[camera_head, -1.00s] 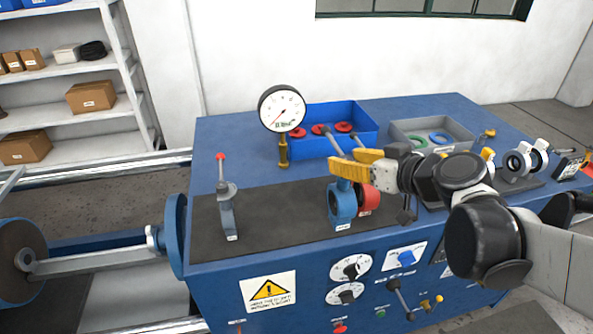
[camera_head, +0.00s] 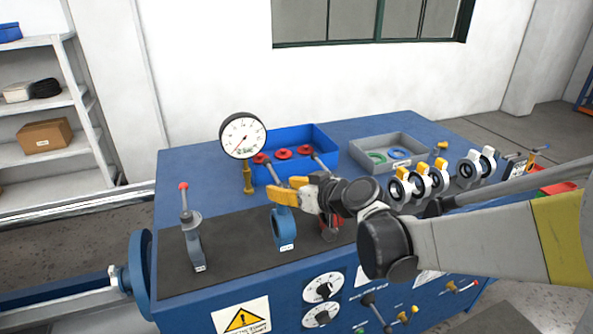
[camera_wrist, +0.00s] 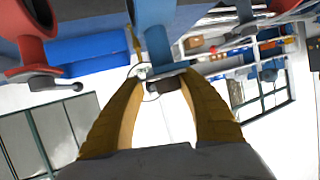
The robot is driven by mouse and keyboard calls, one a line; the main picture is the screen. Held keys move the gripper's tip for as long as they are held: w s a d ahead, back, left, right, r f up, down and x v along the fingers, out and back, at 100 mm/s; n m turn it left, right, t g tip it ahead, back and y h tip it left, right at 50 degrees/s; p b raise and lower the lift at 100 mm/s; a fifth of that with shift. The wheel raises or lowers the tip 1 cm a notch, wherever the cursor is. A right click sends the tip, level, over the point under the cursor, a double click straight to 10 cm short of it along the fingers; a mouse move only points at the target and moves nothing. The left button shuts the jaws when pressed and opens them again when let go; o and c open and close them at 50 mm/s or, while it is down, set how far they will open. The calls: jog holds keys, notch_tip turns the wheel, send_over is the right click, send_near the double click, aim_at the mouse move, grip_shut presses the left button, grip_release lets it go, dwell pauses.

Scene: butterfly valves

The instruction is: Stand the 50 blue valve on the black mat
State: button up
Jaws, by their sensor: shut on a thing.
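The blue valve (camera_head: 283,232), a ring body with a white label low on its front, is upright over the black mat (camera_head: 238,250). I cannot tell whether its base touches the mat. My gripper (camera_head: 288,190), with yellow fingers, is shut on the valve's top from the right. In the wrist view the fingers (camera_wrist: 163,82) close around the top of the blue valve (camera_wrist: 155,45). A grey valve with a red-tipped lever (camera_head: 193,245) stands left on the mat. A red valve (camera_head: 331,229) stands to the right, partly hidden by my arm.
A pressure gauge (camera_head: 242,135) stands behind the mat. Behind it are a blue bin (camera_head: 322,140) with red parts and a grey tray (camera_head: 365,145) with rings. Several white-and-black valves (camera_head: 421,183) stand at the right. The mat between the grey and blue valves is clear.

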aim_at(285, 219)
jog(key=shift+w+a+f, duration=0.15)
jog(key=shift+a+f, duration=0.2)
jog(key=shift+a, duration=0.15)
jog(key=shift+w+a+f, duration=0.1)
jog(key=shift+a+f, duration=0.2)
jog(key=shift+a, duration=0.2)
jog(key=shift+f+b, duration=0.45)
jog(key=shift+f, duration=1.5)
jog(key=shift+f, duration=0.15)
jog(key=o, duration=1.4)
jog(key=shift+s, duration=0.1)
